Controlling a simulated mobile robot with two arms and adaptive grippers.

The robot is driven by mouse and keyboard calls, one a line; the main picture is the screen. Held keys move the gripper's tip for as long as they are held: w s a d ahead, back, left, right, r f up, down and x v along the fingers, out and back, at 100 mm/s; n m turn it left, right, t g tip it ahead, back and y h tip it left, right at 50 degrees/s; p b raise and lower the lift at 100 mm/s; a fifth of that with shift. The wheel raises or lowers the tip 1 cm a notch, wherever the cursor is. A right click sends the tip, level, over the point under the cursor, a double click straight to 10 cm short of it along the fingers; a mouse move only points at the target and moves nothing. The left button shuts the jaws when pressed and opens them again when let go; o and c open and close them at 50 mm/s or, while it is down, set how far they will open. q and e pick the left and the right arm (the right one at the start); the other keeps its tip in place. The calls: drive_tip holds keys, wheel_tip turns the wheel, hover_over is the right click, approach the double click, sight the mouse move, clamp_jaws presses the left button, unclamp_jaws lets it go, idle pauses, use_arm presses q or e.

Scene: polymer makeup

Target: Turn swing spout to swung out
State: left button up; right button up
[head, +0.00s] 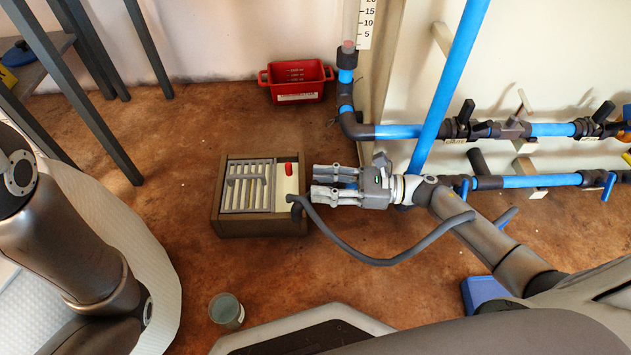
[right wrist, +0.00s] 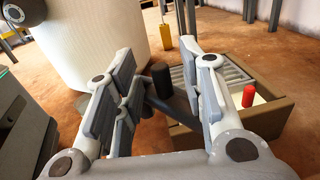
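A grey curved tube (head: 375,258), which looks like the swing spout, bows across the head view. Its dark left end lies by the right edge of a brown box with a slatted grate (head: 226,215). Its right end overlaps my right forearm, so its mount cannot be made out. My right gripper (head: 322,184) is open just right of the box, with its fingers pointing left. In the right wrist view, a dark upright stub (right wrist: 161,78) on a grey bar shows between the spread fingers; contact cannot be told. My left gripper is out of view.
A red peg (head: 289,169) stands on the box. Blue pipes with dark valves (head: 550,129) run along the wall at right. A red bin (head: 297,92) stands by the wall. A grey-green cup (head: 226,310) is on the floor. Brown floor is open left of the box.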

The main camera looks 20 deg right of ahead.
drive_tip(key=v, duration=1)
